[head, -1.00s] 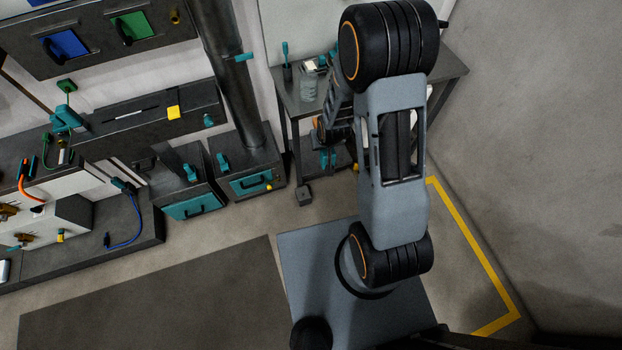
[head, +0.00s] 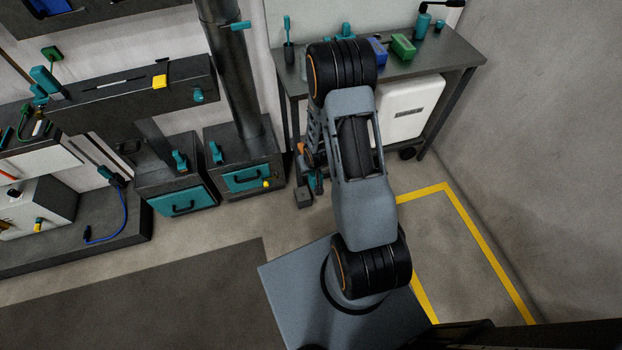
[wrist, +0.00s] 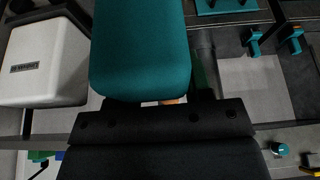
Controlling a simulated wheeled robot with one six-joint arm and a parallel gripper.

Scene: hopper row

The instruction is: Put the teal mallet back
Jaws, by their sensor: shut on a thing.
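The teal mallet's large teal block (wrist: 140,50) fills the upper middle of the wrist view, close to the camera. My gripper (wrist: 170,103) is shut on it; dark gripper parts cover the area below the block, and the grip itself is mostly hidden. In the head view, my gripper (head: 312,178) hangs low in front of the bench, left of my arm. A small teal part of the mallet (head: 317,184) shows there, partly hidden by the arm.
A grey bench (head: 450,58) at the back holds a blue block (head: 378,50), a green block (head: 403,47) and small teal items. A white cabinet (head: 412,108) stands beneath it. Hoppers with teal drawers (head: 247,178) stand left. Open floor (head: 455,245) with yellow marking lies right.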

